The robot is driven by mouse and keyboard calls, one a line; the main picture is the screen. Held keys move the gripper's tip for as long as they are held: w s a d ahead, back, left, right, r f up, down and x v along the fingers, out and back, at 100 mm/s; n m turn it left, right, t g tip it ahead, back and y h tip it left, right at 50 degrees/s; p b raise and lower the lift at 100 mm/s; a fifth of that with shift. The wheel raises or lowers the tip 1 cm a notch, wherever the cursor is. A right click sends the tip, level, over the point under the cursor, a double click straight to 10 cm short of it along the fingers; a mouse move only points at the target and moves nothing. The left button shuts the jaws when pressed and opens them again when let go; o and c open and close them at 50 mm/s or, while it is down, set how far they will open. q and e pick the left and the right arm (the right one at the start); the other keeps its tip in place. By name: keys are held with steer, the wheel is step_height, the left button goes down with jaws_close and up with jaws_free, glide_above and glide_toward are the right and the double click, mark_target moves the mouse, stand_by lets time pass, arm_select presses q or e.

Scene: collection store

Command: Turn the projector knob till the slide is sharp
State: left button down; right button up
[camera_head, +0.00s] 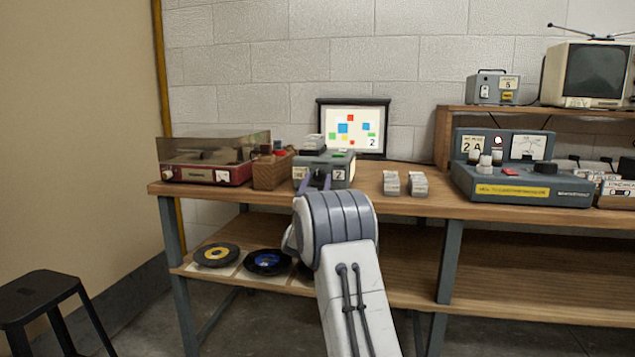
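The slide projector (339,168) is a grey box on the wooden bench, with a label reading 2 on its front. Behind it, a dark-framed screen (353,127) shows a slide of coloured squares on white with a 2; the squares and the figure look fairly clear at this size. My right gripper (315,179) is at the projector's front, with two purplish fingers reaching up to it. The knob is hidden or too small to make out, so I cannot tell whether the fingers hold it. My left gripper is not in view.
A record player (205,174) and a wooden box (271,171) stand left of the projector. Small slide stacks (391,184) and a grey instrument console (522,184) stand to the right. Records (216,255) lie on the lower shelf. A black stool (40,297) stands at lower left.

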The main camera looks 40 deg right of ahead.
jaws_close()
steer(key=m, duration=0.1)
steer(key=m+g+h+b, duration=0.1)
steer(key=shift+w+a+f+m, duration=0.15)
steer(key=shift+m, duration=0.25)
steer(key=m+g+h, duration=0.1)
steer(key=m, duration=0.2)
steer(key=shift+b, duration=0.3)
steer(key=shift+g, duration=0.3)
steer(key=shift+o, duration=1.9)
jaws_free()
steer(key=p+v, duration=0.1)
steer(key=v, duration=0.9)
steer(key=shift+a, duration=0.2)
